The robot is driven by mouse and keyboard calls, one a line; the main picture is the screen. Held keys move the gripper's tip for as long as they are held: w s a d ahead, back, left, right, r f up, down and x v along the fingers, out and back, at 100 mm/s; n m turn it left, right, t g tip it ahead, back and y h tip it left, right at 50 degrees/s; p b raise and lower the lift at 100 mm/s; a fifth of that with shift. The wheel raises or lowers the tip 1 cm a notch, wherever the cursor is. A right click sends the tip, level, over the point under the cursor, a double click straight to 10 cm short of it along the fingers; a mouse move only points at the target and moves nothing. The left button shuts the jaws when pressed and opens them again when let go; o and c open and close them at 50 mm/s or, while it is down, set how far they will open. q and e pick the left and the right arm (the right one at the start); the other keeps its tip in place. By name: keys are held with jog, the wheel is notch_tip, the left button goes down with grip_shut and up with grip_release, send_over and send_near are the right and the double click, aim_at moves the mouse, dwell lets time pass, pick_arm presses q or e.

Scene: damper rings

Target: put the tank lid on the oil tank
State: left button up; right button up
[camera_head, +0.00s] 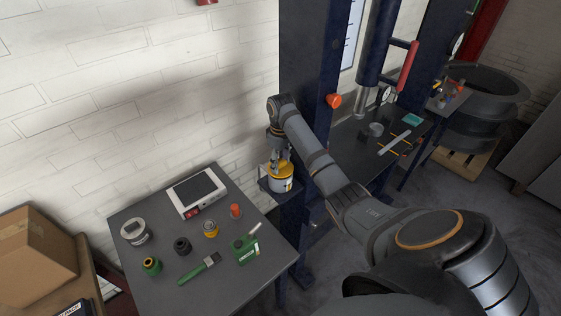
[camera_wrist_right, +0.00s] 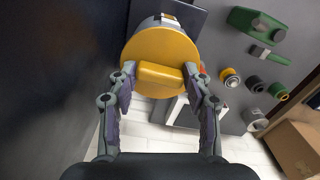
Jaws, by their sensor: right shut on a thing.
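The yellow tank lid (camera_head: 282,171) is at the mouth of the white oil tank (camera_head: 283,185), which stands on a small dark shelf (camera_head: 264,184) beside the dark blue column. In the right wrist view the round lid (camera_wrist_right: 165,48) has a raised yellow bar handle (camera_wrist_right: 160,75). My right gripper (camera_wrist_right: 159,78) is shut on this handle, one finger at each end. It comes down from above in the head view (camera_head: 280,163). A strip of the tank (camera_wrist_right: 158,23) shows past the lid's far edge. Whether the lid is fully seated I cannot tell. My left gripper is not in view.
A press bench (camera_head: 350,150) with an orange knob (camera_head: 333,101) stands behind my right arm. A cardboard box (camera_head: 35,258) is far left.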

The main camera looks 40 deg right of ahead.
jog(key=shift+f, duration=0.15)
jog(key=shift+f, duration=0.5)
jog(key=o, duration=1.5)
jog(key=shift+c, duration=0.2)
